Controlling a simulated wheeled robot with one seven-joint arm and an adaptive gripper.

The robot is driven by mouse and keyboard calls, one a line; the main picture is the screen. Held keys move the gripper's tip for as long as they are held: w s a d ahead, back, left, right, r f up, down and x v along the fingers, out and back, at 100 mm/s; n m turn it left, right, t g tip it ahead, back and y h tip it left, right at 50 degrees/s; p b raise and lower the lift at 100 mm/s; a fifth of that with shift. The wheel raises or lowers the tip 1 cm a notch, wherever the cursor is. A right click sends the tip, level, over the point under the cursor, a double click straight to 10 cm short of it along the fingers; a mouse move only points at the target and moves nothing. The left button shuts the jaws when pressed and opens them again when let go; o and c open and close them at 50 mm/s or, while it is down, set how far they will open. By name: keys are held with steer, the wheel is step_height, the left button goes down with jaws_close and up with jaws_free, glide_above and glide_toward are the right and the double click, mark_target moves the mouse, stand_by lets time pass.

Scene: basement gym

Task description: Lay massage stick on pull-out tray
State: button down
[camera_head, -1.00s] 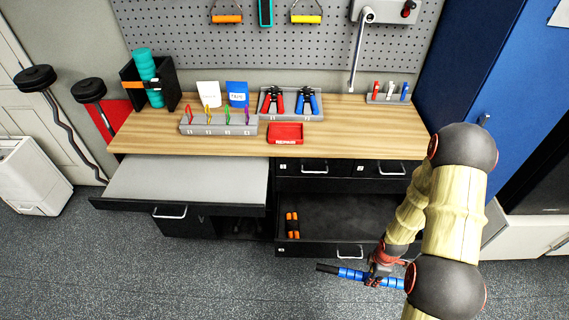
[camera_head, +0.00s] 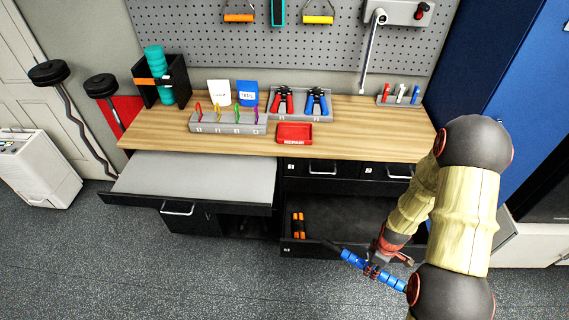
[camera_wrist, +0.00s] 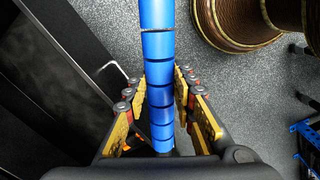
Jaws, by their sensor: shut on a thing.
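The massage stick is a blue segmented roller with a dark handle end (camera_head: 352,259). My gripper (camera_head: 372,270) is shut on it in front of the open lower drawer at the right. In the wrist view the blue stick (camera_wrist: 158,75) runs between the yellow-padded fingers of my gripper (camera_wrist: 172,115). The stick is tilted in the head view, with its dark end up and left toward the drawer; its other end is partly hidden by my arm. The pull-out tray (camera_head: 195,176) is a bare light grey shelf extended at the left under the wooden worktop, away from my gripper.
The open lower drawer (camera_head: 345,215) holds an orange-and-black item (camera_head: 298,225). Floor in front of the tray is clear.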

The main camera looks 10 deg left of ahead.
steer(key=w+a+r+m, duration=0.4)
steer(key=r+m, duration=0.2)
steer(key=r, duration=0.2)
steer(key=w+a+r+m, duration=0.4)
steer(key=r+m, duration=0.2)
steer(key=r, duration=0.2)
steer(key=shift+w, duration=0.1)
